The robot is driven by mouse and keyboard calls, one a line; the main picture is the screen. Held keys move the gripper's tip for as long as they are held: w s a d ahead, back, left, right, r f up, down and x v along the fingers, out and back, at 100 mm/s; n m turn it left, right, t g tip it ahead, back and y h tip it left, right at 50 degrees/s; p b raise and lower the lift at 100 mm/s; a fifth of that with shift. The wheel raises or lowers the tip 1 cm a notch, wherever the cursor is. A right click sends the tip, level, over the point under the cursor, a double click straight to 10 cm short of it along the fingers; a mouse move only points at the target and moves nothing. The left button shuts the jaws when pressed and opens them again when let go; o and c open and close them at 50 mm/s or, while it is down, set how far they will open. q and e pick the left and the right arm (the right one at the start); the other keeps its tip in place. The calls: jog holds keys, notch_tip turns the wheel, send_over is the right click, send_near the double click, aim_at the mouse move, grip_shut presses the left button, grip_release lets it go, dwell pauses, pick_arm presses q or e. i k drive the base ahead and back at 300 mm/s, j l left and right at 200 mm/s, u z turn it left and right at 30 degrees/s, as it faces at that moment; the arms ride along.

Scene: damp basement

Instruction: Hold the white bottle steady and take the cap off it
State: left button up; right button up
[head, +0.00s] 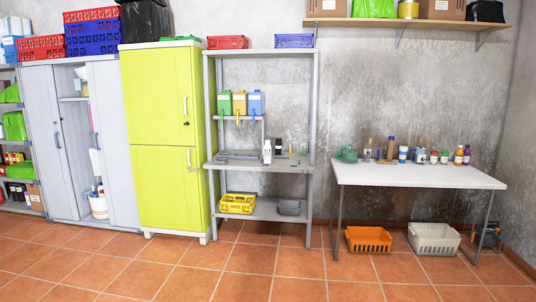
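A white bottle (267,152) stands upright on the middle shelf of the grey shelf rack (226,165), far ahead and near the centre of the head view. Its top is too small to tell cap from neck. A small dark object (278,146) stands just to its right. Neither of my grippers shows in the head view, so nothing of mine is near the bottle.
A white table (420,178) with several bottles and jars stands at the right. Below it are an orange basket (368,239) and a pale basket (434,238). A yellow-green cabinet (158,140) stands left of the rack. The tiled floor (255,270) in front is clear.

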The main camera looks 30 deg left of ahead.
aim_at(267, 146)
jog(key=i+j+u, duration=0.75)
jog(key=i+u, duration=0.4)
jog(key=i, duration=0.15)
jog(key=i+j+u, duration=0.2)
jog(key=i, duration=1.75)
jog(key=l, duration=0.1)
